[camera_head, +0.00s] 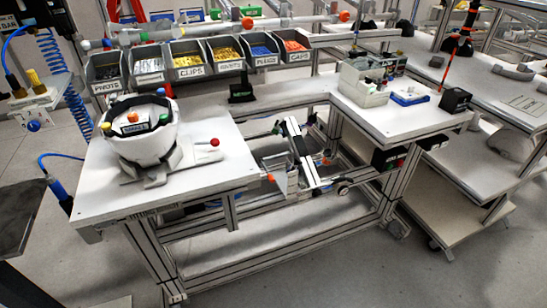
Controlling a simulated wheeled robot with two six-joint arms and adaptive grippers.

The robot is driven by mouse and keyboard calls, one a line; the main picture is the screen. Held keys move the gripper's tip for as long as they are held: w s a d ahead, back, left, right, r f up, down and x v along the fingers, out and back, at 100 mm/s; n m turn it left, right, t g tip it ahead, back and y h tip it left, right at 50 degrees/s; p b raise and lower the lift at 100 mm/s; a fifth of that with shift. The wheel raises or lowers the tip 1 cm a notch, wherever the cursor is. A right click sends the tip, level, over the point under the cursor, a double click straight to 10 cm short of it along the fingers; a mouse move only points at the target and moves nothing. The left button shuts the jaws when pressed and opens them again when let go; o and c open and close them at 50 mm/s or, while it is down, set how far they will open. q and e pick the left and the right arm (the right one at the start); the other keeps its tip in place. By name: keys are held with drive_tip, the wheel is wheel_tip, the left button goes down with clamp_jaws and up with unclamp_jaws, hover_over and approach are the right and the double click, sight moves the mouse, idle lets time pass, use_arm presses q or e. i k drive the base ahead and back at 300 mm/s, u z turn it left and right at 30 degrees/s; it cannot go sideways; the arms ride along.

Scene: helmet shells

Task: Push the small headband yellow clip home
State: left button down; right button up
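A white helmet shell (146,145) sits open side up on a grey fixture (157,178) at the left of the near table. A dark headband (128,108) lies inside its rim. I cannot tell which is the small headband clip, or how deep either sits. Blue, orange and green bits also show around the headband. Neither of my grippers is in view.
Labelled bins stand along the table's back, including the clips bin (189,63) with yellow parts. A red-topped knob (214,142) stands right of the helmet. The near tabletop (205,180) is mostly clear in front. A grey box (362,84) sits on the right-hand table.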

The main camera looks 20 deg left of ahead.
sight(106, 126)
drive_tip(key=u, duration=1.4)
